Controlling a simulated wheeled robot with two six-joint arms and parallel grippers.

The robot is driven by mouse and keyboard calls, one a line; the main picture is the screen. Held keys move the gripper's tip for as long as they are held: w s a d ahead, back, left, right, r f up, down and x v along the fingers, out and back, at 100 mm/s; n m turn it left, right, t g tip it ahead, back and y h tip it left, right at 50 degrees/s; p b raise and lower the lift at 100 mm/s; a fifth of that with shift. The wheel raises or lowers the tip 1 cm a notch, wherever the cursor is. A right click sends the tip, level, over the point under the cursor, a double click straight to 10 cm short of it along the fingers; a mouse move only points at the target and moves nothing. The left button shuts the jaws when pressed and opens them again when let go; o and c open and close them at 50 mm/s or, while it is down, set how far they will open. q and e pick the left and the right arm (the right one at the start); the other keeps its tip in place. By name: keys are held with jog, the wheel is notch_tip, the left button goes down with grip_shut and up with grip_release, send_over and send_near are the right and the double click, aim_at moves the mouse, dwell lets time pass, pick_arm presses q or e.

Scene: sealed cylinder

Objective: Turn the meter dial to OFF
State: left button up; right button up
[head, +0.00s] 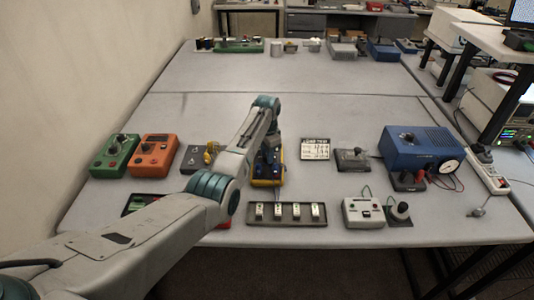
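The meter, a yellow-edged handheld unit (268,183), lies on the near table just left of the middle. My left arm reaches in from the lower left and bends down over it. My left gripper (267,158) points down at the meter and covers much of its face. The dial and its pointer are hidden or too small to read. I cannot tell whether the fingers touch the dial, or whether they are open or shut. My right gripper is not in view.
Green (115,155) and orange (154,155) boxes stand at left. A tray of several small modules (288,222) lies in front of the meter. A card (315,149), a grey block (353,159) and a blue supply (420,150) stand at right.

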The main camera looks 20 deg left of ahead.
pick_arm(q)
jog(key=shift+c, duration=0.7)
jog(key=shift+r+n, duration=0.1)
jog(key=shift+n, duration=0.3)
jog(key=n+p, duration=0.2)
jog(key=n, duration=0.1)
jog(key=shift+n+p, duration=0.45)
jog(key=shift+n, duration=1.65)
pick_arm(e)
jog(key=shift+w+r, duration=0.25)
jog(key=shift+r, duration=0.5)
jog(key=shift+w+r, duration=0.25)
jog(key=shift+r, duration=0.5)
pick_arm(q)
jog(key=shift+w, duration=0.1)
jog(key=o, duration=1)
jog(key=shift+c, duration=0.2)
